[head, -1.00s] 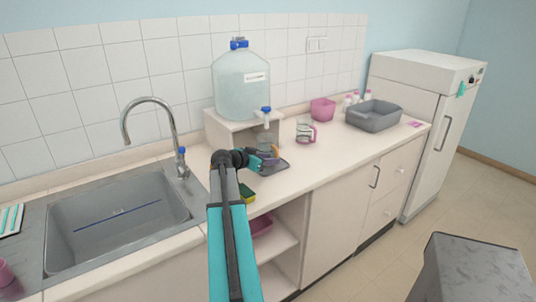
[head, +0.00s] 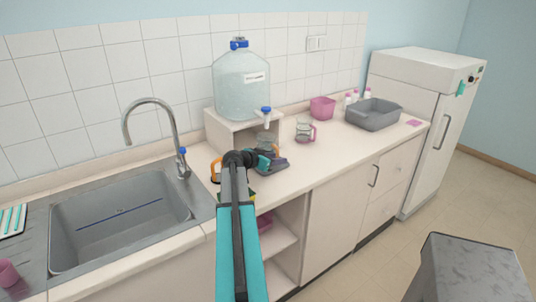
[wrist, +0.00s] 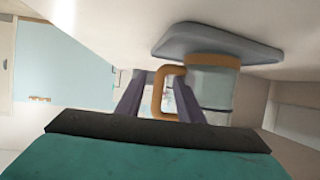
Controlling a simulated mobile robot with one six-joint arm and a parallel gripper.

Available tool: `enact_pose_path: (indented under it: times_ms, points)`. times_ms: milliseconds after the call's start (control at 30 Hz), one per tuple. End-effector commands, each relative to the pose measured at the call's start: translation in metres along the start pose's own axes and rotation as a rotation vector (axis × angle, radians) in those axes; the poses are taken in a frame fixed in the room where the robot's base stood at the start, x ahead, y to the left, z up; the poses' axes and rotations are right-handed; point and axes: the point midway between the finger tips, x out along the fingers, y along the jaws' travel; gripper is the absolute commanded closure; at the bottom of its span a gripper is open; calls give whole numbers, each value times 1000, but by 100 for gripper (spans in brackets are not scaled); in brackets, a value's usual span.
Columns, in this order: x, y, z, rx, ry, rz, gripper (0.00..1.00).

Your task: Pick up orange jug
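The orange jug is a clear glass jug with an orange base band and an orange handle. In the wrist view its body (wrist: 211,88) stands on a grey tray (wrist: 215,42), and the picture is upside down. Its handle (wrist: 158,92) lies between the two fingers of my gripper (wrist: 158,98). The fingers look apart, with no clear grip on the handle. In the head view my gripper (head: 272,161) is at the tray, just in front of the jug (head: 266,140), and hides its lower part.
A large water bottle (head: 241,88) with a tap stands on a shelf stand behind the jug. A pink-handled glass jug (head: 304,130) is to the right. The sink (head: 120,215) is at left. An orange item (head: 215,171) shows partly behind my arm. Counter is free at front right.

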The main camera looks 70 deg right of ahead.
Motion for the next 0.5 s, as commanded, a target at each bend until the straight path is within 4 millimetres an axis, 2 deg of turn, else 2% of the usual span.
enact_pose_path:
  times_ms: [67,233,500]
  points:
    - [0,0,0,0,0,0,69]
    - [0,0,0,0,0,0,98]
    - [0,0,-1,0,1,-1,100]
